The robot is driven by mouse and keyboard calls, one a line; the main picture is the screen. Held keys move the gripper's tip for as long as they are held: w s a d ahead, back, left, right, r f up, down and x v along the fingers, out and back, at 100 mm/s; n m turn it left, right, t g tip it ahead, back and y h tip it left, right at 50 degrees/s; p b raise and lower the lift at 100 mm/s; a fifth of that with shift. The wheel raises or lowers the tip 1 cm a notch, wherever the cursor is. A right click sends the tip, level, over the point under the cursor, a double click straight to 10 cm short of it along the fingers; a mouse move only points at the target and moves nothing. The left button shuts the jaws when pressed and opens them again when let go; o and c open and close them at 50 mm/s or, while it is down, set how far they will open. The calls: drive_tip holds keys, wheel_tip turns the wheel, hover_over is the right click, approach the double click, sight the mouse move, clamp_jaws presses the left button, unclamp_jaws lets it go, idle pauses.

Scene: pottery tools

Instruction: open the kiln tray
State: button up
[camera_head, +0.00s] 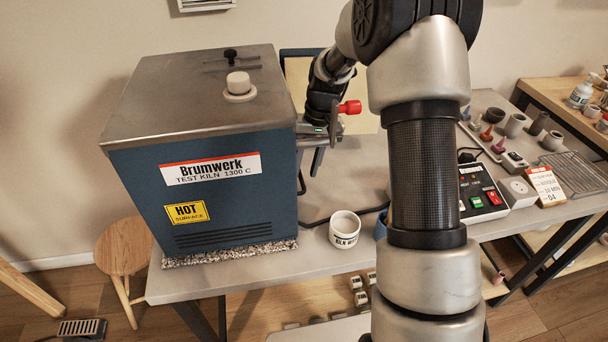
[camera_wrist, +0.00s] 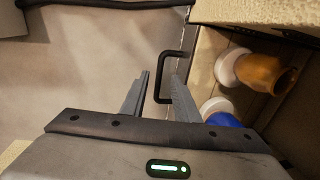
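The kiln (camera_head: 200,150) is a blue box with a grey metal top, standing at the left of the table in the head view. My gripper (camera_head: 313,140) is at its right side. In the wrist view, the kiln tray (camera_wrist: 187,55) shows a thin front edge with a black U-shaped handle (camera_wrist: 161,78). Behind the edge stand an orange pot (camera_wrist: 265,72) and a blue pot (camera_wrist: 222,118) on white bases. In the wrist view my gripper (camera_wrist: 160,78) is open, its two fingers on either side of the handle bar with gaps visible. The head view hides the handle.
A white mug (camera_head: 345,229) stands on the table (camera_head: 300,262) right of the kiln, near the front. A black control box (camera_head: 480,193) with green and red buttons lies further right. A dark cable runs across the table. Bare table shows around the mug.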

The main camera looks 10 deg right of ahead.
drive_tip(key=shift+a+f, duration=0.15)
drive_tip(key=shift+f, duration=0.55)
drive_tip(key=shift+a+f, duration=0.1)
drive_tip(key=shift+f, duration=0.55)
clamp_jaws()
drive_tip(key=d, duration=1.5)
drive_tip(key=shift+d, duration=0.25)
unclamp_jaws()
